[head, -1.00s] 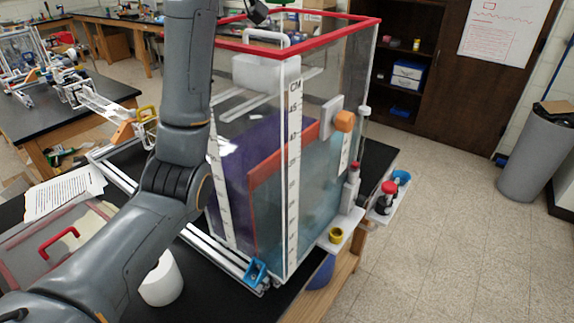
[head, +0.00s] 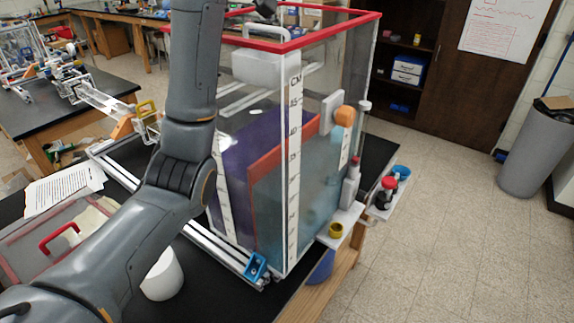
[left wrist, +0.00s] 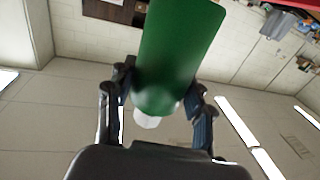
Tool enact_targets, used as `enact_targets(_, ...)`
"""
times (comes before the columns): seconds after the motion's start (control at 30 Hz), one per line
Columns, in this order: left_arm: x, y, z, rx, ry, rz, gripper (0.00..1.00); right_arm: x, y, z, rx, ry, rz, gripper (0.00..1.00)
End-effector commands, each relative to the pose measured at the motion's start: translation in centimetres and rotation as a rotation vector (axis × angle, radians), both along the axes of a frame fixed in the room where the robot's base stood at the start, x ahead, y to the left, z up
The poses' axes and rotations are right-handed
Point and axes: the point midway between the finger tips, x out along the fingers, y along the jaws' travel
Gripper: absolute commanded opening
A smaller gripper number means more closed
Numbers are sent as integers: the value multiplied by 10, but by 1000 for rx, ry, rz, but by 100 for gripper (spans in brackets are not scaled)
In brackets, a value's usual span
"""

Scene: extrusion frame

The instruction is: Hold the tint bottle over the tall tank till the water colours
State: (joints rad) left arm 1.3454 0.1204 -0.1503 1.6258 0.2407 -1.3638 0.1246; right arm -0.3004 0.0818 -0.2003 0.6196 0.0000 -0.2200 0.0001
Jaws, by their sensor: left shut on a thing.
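The tall tank (head: 293,160) is clear with a red rim and white centimetre scales, and stands on the black bench. A red-edged divider (head: 283,150) splits its liquid: purple (head: 240,150) on the left, dull blue-grey (head: 315,180) on the right. My left arm rises in front of the tank's left side. In the left wrist view my left gripper (left wrist: 158,98) is shut on a green bottle, taken as the tint bottle (left wrist: 180,40). A white tip (left wrist: 146,120) shows at one end. My right gripper is out of view.
A side shelf (head: 345,220) on the tank's right holds a yellow ring (head: 336,230) and small bottles. A red-handled clear box (head: 60,238), papers (head: 65,188) and a white roll (head: 162,278) lie left. Open floor is at right.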

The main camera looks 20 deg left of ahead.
Motion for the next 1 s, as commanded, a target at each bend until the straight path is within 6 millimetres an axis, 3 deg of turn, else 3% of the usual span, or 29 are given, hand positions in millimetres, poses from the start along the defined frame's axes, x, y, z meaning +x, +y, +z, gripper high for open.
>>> enact_targets(1.0,-35,-96,16,-1,-3,-1,16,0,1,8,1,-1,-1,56)
